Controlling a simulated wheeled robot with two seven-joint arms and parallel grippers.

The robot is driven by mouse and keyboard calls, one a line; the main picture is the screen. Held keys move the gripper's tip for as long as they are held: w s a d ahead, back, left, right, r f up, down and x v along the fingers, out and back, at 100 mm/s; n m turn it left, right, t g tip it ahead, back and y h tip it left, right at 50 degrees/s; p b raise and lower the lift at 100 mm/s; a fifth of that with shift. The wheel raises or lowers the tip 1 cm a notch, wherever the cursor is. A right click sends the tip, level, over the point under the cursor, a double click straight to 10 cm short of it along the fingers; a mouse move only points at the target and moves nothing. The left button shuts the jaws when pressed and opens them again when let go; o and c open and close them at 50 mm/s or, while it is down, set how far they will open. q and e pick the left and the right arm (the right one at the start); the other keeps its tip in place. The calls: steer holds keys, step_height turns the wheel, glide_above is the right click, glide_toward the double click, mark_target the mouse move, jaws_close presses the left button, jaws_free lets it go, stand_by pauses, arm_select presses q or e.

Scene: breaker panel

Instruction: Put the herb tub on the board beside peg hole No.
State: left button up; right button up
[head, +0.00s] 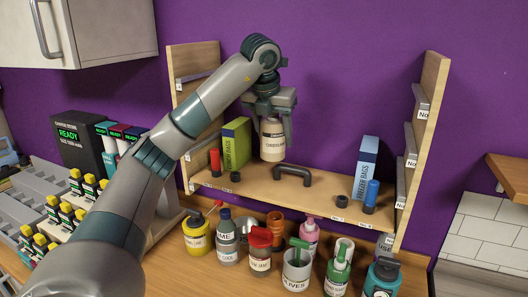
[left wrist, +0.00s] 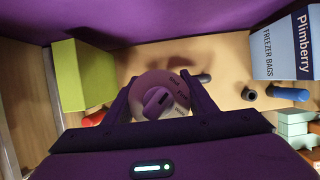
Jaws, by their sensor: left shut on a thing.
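My left gripper (head: 270,108) is shut on a cream tub (head: 272,145) with a dark-lettered label too small to read surely. The tub is upright at the back of the wooden board (head: 330,198); I cannot tell whether its base touches. In the left wrist view the tub's round top (left wrist: 160,92) sits between both fingers. A red peg (head: 215,160) stands on the board's left part and a blue peg (head: 372,192) on its right part. Small dark rings (head: 235,177) sit beside the pegs. Small tags line the front edge; their numbers are unreadable. My right gripper is not in view.
A green box (head: 236,143) stands left of the tub, a blue-white freezer bags box (head: 366,165) to the right. Several jars and bottles, including an olives jar (head: 297,270), crowd the counter below.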

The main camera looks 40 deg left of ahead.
arm_select(q)
steer(key=w+a+f+p, duration=0.1)
steer(key=a+f+p, duration=0.1)
steer(key=a, duration=0.3)
steer(key=shift+x, duration=0.75)
steer(key=shift+w, duration=0.1)
steer(key=shift+a+f+p, duration=0.1)
steer(key=shift+f+p, duration=0.85)
steer(key=shift+f, duration=0.95)
steer(key=shift+f, duration=0.1)
